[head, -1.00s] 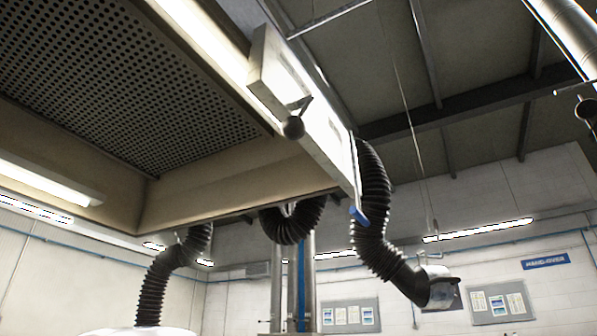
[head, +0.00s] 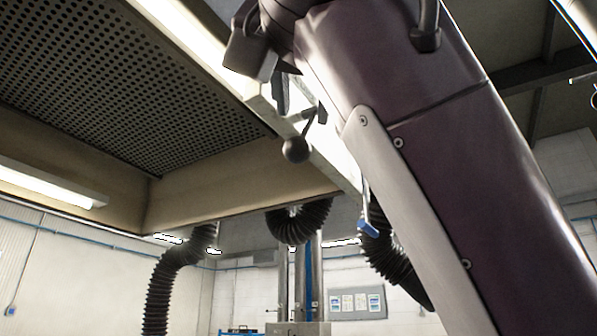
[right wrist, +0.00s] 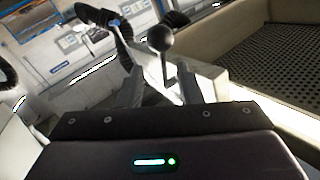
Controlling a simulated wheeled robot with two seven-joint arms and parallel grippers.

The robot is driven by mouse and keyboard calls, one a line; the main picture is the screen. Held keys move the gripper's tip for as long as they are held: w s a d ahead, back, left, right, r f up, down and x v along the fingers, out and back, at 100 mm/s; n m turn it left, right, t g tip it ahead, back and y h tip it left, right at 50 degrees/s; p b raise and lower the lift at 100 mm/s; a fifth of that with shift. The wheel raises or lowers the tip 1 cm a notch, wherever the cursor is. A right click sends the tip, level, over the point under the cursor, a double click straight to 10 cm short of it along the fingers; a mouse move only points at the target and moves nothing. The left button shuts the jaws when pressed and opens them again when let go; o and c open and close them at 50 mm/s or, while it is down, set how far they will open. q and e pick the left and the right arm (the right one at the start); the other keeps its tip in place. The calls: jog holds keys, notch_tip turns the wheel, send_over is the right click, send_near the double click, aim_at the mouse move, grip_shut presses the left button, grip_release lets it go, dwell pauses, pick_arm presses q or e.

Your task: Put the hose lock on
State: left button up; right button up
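The hose lock appears as a lever with a dark ball knob (head: 296,149) on the side of a pale overhead beam (head: 335,158). The ball hangs at the lever's lower end in the head view. My right gripper (head: 284,100) is close to the lever, above the ball in the picture; my own arm partly hides it. In the right wrist view my gripper (right wrist: 160,90) has its two fingers apart, with the ball (right wrist: 160,38) seen beyond and between them. I cannot tell whether a finger touches the lever. My left gripper is out of view.
A perforated hood panel (head: 110,85) with a cream rim (head: 235,185) fills the upper left. Black corrugated hoses (head: 162,285) hang below it, another (head: 297,222) beside a metal post (head: 307,270). A blue-ended piece (head: 368,229) hangs at the beam's end.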

aim_at(303, 134)
jog(key=w+p, duration=0.1)
jog(key=w, duration=0.1)
jog(key=w+p, duration=0.1)
jog(key=w, duration=0.1)
jog(key=w+p, duration=0.1)
jog(key=w, duration=0.2)
jog(key=shift+d+r, duration=0.1)
jog(key=shift+d, duration=0.25)
jog(key=shift+w+f, duration=0.2)
jog(key=shift+w, duration=0.35)
jog(key=shift+s, duration=0.15)
jog(key=c, duration=0.6)
jog(key=shift+d, duration=0.15)
grip_shut()
jog(key=shift+f, duration=0.1)
